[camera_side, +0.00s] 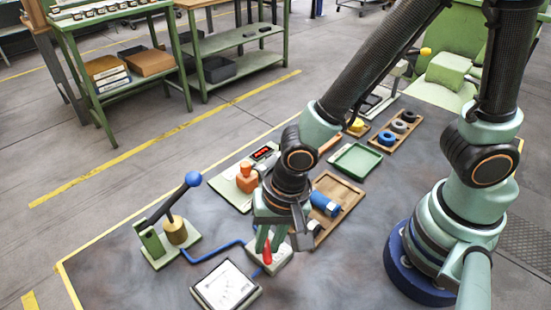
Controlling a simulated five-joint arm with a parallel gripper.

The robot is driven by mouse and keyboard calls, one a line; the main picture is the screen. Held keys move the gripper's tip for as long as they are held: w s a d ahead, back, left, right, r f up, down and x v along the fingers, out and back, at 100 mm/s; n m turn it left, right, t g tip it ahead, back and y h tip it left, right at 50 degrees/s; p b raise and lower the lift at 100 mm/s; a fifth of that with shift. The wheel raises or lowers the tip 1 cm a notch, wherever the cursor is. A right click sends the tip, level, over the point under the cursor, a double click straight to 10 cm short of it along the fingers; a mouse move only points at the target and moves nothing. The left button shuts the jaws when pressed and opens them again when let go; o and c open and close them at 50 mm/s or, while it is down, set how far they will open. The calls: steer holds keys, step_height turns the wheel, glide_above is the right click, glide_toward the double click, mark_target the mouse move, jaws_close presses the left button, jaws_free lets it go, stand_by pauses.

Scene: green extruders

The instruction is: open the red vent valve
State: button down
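The red vent valve (267,254) shows as a small upright red handle on a pale block (284,259) near the front of the work table. A blue line runs to this block from the left. My gripper (270,243) points down right at the red handle, with its green fingers at the handle's upper part. The fingers partly overlap the handle in this view. I cannot tell whether they touch it or are closed on it.
A blue-knobbed lever (193,180) stands on a green base at left. A white panel (226,287) lies in front. An orange-topped fixture (246,178), a wooden tray (347,190) with blue parts and a green tray (355,159) lie behind my gripper.

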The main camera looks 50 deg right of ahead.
steer(key=shift+s+d+n, duration=0.1)
steer(key=shift+d+n, duration=0.15)
steer(key=shift+n, duration=0.45)
steer(key=shift+s+d+n, duration=0.1)
steer(key=shift+d+n, duration=0.1)
steer(key=shift+n, duration=0.5)
steer(key=c, duration=0.8)
jaws_free()
steer(key=r, duration=0.4)
steer(key=s+d+r, duration=0.1)
steer(key=r, duration=0.7)
steer(key=shift+s+d, duration=0.2)
steer(key=shift+s, duration=0.05)
